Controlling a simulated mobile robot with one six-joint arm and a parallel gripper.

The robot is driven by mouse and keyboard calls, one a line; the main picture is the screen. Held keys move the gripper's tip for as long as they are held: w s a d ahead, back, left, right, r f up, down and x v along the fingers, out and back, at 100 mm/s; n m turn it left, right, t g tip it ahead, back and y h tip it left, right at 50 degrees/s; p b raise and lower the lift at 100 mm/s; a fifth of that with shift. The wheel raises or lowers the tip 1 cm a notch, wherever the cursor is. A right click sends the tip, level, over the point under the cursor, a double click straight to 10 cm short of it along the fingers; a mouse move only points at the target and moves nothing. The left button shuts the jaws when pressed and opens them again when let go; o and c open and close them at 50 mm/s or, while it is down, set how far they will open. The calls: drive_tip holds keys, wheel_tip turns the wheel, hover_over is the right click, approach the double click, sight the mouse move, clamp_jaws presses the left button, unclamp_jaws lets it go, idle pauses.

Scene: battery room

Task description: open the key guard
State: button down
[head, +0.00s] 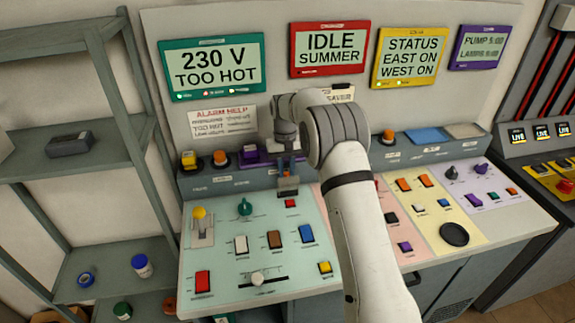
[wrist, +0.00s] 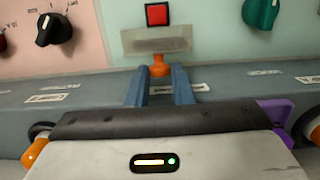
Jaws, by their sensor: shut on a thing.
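My gripper (head: 288,188) is at the back edge of the pale green panel, behind a red button (head: 291,204). In the wrist view its two blue fingers (wrist: 160,85) are shut on a small orange tab (wrist: 160,66). The tab joins a see-through plate (wrist: 157,42), which looks like the key guard; its label cannot be read. The red button (wrist: 157,14) shows bare beyond the plate's edge. The plate's exact tilt cannot be told. My gripper and arm hide most of the guard in the head view.
A teal knob (head: 244,206) and a yellow-topped lever (head: 200,214) stand left of the red button. An orange button (head: 220,158) and a purple part (head: 249,157) stand on the raised ledge behind.

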idle(0.3)
drive_tip(key=c, duration=1.3)
unclamp_jaws()
drive_tip(key=r, duration=0.2)
drive_tip(key=r+b, duration=0.1)
drive_tip(key=r, duration=0.2)
drive_tip(key=w+r, duration=0.1)
drive_tip(key=r, duration=0.1)
drive_tip(key=shift+a+r, duration=0.1)
drive_tip(key=shift+r, duration=0.25)
